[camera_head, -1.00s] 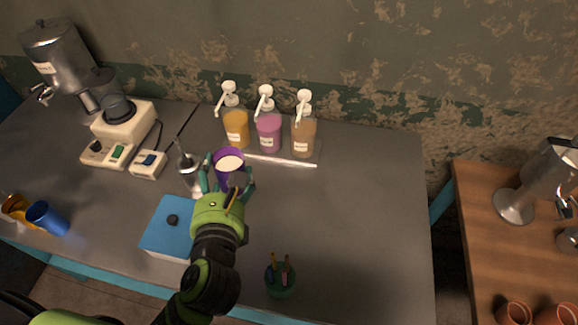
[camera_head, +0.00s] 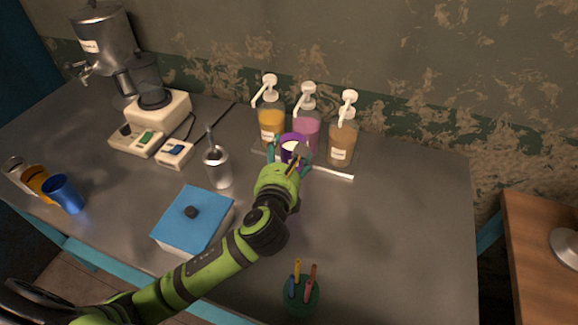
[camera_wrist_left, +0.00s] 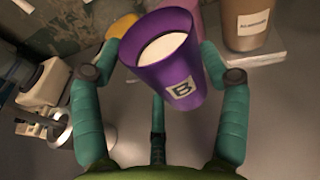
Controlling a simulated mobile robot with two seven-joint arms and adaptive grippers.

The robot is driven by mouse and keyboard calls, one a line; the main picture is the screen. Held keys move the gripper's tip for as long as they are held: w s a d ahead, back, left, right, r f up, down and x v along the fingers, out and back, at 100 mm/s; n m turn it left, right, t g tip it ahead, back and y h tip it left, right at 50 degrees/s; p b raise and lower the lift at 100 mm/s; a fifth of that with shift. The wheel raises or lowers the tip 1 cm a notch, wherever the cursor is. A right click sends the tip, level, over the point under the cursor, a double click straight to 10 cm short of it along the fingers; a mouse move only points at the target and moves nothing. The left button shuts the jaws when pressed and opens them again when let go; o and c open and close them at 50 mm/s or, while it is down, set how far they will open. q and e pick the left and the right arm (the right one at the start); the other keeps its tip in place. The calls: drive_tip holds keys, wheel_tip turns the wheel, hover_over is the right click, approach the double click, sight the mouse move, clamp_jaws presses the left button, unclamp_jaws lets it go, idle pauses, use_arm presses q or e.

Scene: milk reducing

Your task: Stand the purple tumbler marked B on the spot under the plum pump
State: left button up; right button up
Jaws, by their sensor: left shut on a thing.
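The purple tumbler (camera_head: 294,146) holds a white liquid. In the left wrist view the tumbler (camera_wrist_left: 170,70) shows its B label and leans a little. My left gripper (camera_head: 288,160) is shut on it, with teal fingers around its sides. The tumbler is in front of the pump bottles, over or near their tray. I cannot tell whether its base touches anything. The plum pump bottle (camera_head: 307,131), with pink-purple contents and a white pump, stands in the middle of the row, just behind the tumbler. The spot under its spout is hidden. My right gripper is not in view.
A yellow pump bottle (camera_head: 271,122) and a brown one (camera_head: 342,142) flank the plum one on a low tray (camera_head: 340,174). A metal cup (camera_head: 217,168), blue-lidded box (camera_head: 196,217), blender (camera_head: 155,105) and pen holder (camera_head: 300,298) stand around. The right of the counter is clear.

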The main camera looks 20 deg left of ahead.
use_arm(q)
drive_tip(key=shift+w+a+f, duration=0.1)
drive_tip(key=shift+w+f, duration=0.3)
drive_tip(key=shift+w, duration=0.25)
drive_tip(key=shift+w+a+f, duration=0.1)
drive_tip(key=shift+w+f, duration=0.25)
drive_tip(key=shift+w, duration=0.25)
drive_tip(key=shift+f, duration=1.95)
drive_tip(key=shift+f+b, duration=0.1)
drive_tip(key=shift+b, duration=0.2)
drive_tip(key=o, duration=1.4)
drive_tip(key=shift+o, duration=0.2)
drive_tip(key=v, duration=1.2)
drive_tip(key=shift+s, duration=0.1)
